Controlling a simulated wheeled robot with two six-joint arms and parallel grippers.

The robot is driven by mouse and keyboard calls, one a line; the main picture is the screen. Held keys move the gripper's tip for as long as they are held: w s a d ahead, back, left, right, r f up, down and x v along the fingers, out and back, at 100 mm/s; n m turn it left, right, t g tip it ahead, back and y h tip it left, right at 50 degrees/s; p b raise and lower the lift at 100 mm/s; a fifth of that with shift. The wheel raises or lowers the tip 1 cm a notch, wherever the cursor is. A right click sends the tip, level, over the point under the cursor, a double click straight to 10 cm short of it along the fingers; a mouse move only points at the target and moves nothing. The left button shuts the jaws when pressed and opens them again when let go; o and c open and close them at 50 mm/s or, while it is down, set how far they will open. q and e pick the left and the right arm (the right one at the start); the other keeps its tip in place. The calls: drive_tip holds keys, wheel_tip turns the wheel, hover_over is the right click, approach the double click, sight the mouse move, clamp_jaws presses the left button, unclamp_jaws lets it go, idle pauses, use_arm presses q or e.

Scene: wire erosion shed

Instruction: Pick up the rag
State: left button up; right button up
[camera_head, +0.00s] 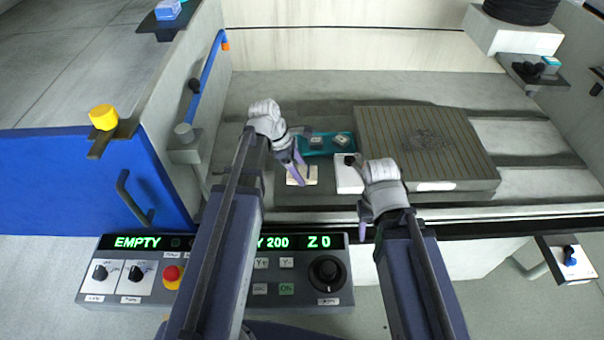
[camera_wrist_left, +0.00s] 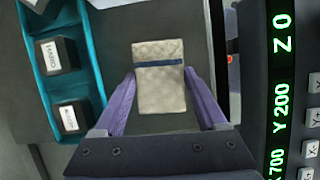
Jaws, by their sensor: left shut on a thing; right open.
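The rag (camera_wrist_left: 159,92) is a beige, quilted-looking folded cloth with a dark blue stripe in the left wrist view. It also shows in the head view as a small pale piece (camera_head: 303,176). My left gripper (camera_wrist_left: 160,76) has its two purple fingers on either side of the rag, shut on it; in the head view this gripper (camera_head: 297,166) reaches down at the rag. I cannot tell whether the rag is clear of the surface below. My right gripper (camera_head: 360,197) is open and empty, to the right of the rag.
A teal tray (camera_head: 328,147) with two dark labelled blocks lies just behind the rag. A large ribbed grey slab (camera_head: 440,170) is to the right. A control panel (camera_head: 215,291) with green readouts runs along the front.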

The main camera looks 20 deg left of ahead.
sight(301, 171)
use_arm(q)
drive_tip(key=shift+c, duration=0.8)
drive_tip(key=shift+r, duration=0.15)
wheel_tip(301, 171, up, 10)
drive_tip(key=p, duration=1)
drive_tip(key=o, duration=0.8)
drive_tip(key=c, duration=0.7)
drive_tip(key=shift+o, duration=0.2)
drive_tip(key=shift+d, duration=0.1)
